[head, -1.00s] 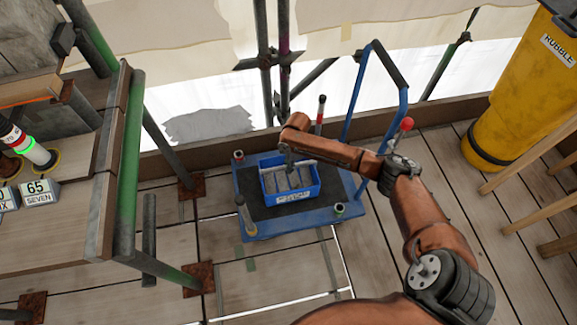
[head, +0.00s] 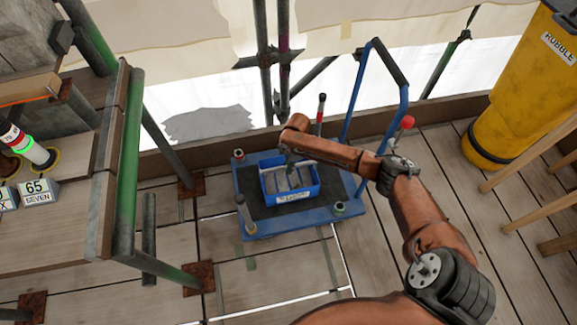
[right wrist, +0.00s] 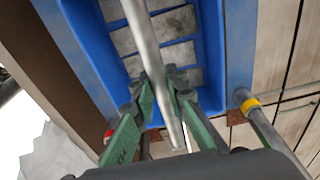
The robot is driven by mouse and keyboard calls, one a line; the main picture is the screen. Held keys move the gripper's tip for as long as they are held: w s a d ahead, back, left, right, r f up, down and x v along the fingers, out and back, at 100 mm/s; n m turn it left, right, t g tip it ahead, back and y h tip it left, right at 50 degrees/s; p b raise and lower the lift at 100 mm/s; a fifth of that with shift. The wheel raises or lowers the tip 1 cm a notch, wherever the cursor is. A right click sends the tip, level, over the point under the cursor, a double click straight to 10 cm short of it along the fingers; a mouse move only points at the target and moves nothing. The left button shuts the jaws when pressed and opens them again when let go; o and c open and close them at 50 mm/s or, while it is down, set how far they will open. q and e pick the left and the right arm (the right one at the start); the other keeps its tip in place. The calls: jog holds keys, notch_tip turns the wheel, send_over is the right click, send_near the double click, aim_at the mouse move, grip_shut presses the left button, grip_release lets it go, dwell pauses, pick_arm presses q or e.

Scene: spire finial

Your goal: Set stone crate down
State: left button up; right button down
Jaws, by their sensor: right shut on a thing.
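The blue stone crate (head: 300,197) holds several grey stone blocks and has a white label on its front wall. It is over the dark mat of the blue trolley (head: 262,228); I cannot tell whether its base touches the mat. My right gripper (head: 290,160) is at the crate's middle, shut on its metal bar handle. In the right wrist view, the green fingers (right wrist: 161,100) close around the grey handle (right wrist: 143,45), with the stone blocks (right wrist: 175,55) and the crate's blue wall (right wrist: 85,50) beyond. My left gripper is out of view.
The trolley has corner posts, a blue push handle (head: 405,100) and a red-topped lever (head: 406,123). Scaffold poles (head: 128,160) and a wooden bench (head: 60,235) stand left. A yellow rubble chute (head: 510,110) stands right. Plank floor (head: 270,280) is clear in front.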

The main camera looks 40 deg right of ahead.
jog(key=shift+r, duration=0.1)
jog(key=c, duration=1.9)
grip_release()
jog(key=shift+o, duration=0.3)
jog(key=shift+s, duration=0.1)
notch_tip(320, 180, up, 12)
jog(key=d, duration=0.1)
jog(key=shift+s+d, duration=0.15)
jog(key=shift+s, duration=0.15)
